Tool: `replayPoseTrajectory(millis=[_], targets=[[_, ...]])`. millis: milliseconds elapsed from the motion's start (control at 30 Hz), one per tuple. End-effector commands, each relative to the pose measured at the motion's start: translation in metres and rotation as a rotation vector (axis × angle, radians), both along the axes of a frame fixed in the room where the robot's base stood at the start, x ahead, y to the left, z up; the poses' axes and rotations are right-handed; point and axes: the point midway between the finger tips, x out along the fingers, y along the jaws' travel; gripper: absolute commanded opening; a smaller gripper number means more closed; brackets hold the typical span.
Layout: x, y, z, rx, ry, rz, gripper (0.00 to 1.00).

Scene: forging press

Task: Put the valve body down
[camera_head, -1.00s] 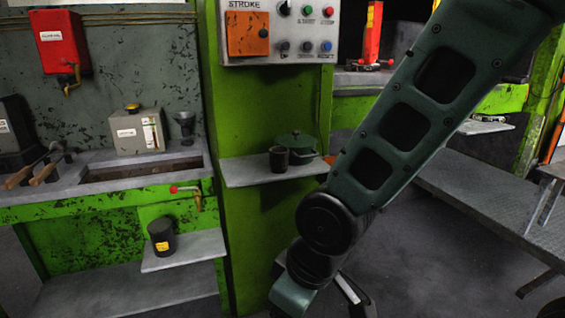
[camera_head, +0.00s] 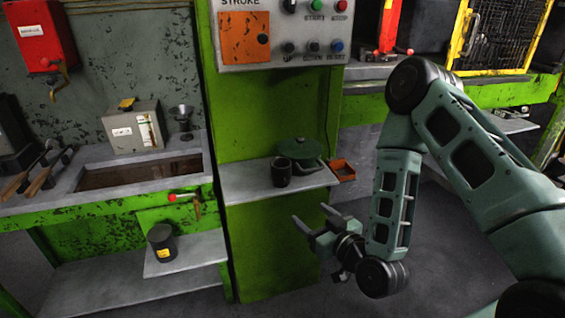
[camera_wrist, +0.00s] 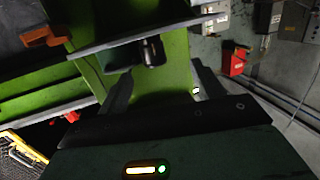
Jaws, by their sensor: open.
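I cannot pick out a valve body in either view. My gripper (camera_head: 312,220) is open, with nothing seen between its fingers. In the head view it is low in front of the green column, below the level of the small grey shelf (camera_head: 240,187).
A black pot with a yellow label (camera_head: 162,243) stands on a low ledge at left. The control panel (camera_head: 282,35) is above the shelf. A red-knobbed lever (camera_head: 185,197) sticks out from the left bench. Open floor lies below my gripper.

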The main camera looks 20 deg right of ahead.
Motion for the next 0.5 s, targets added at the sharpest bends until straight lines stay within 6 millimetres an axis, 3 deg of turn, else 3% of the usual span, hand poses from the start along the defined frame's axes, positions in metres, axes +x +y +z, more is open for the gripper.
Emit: replayPoseTrajectory(millis=[133, 500], targets=[[-0.003, -0.012, 0.005, 0.015, -0.042, -0.047, 0.67], [0.011, -0.008, -0.004, -0.001, -0.04, -0.036, 0.67]])
